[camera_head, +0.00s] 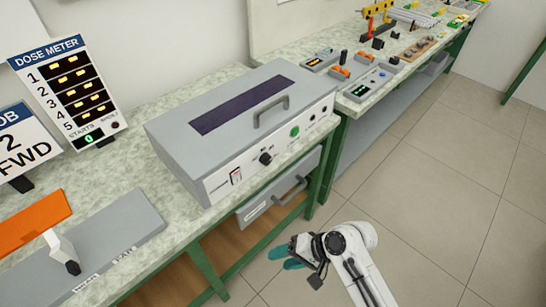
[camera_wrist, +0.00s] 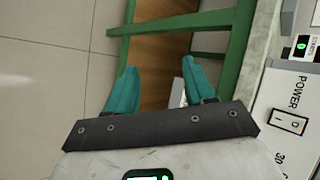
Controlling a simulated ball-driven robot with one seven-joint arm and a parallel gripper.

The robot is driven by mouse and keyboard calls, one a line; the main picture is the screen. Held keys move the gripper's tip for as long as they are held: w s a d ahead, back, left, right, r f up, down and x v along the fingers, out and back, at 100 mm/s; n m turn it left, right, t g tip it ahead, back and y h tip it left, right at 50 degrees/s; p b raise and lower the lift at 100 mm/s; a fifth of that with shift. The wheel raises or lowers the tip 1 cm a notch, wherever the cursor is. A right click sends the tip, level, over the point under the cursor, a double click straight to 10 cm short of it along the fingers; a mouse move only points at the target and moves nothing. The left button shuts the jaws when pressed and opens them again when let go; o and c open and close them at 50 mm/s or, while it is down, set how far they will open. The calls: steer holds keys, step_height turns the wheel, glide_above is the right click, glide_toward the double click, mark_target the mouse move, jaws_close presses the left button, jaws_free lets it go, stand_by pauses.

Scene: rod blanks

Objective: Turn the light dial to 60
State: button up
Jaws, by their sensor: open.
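A grey box (camera_head: 240,115) with a dark window and a lid handle stands on the bench in the head view. A black dial (camera_head: 265,158) is on its front panel, between a power switch (camera_head: 236,176) and a green button (camera_head: 295,131). The dial's pointer setting is too small to read. In the wrist view the power switch (camera_wrist: 291,122) shows at the right edge with a partly cut "30" mark below; the dial knob is out of view. My gripper (camera_head: 285,257) is open and empty, in front of and below the bench edge; its teal fingers (camera_wrist: 160,66) point past the bench frame.
A drawer (camera_head: 280,188) with a protruding handle sits under the box. Green bench legs (camera_head: 328,160) stand beside it. A dose meter board (camera_head: 68,83) and a grey tray with an orange part (camera_head: 35,222) are at left. Floor at right is clear.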

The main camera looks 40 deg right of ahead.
steer(key=shift+o, duration=0.5)
steer(key=w+d+r+m+t+p, duration=0.2)
steer(key=w+d+r+m+t, duration=0.1)
steer(key=m, duration=0.4)
steer(key=shift+w+d+r+m+t, duration=0.35)
steer(key=shift+w+r+t, duration=0.35)
steer(key=shift+w+t, duration=0.3)
steer(key=m+t+h+p, duration=0.2)
steer(key=m+t+h, duration=0.35)
steer(key=m, duration=0.75)
glide_toward(269, 162)
steer(key=shift+t, duration=0.35)
steer(key=w, duration=0.2)
steer(key=w+p, duration=0.1)
steer(key=w, duration=0.5)
steer(key=shift+w+a+f, duration=0.15)
steer(key=shift+w+f, duration=0.1)
steer(key=shift+f, duration=0.1)
steer(key=c, duration=1)
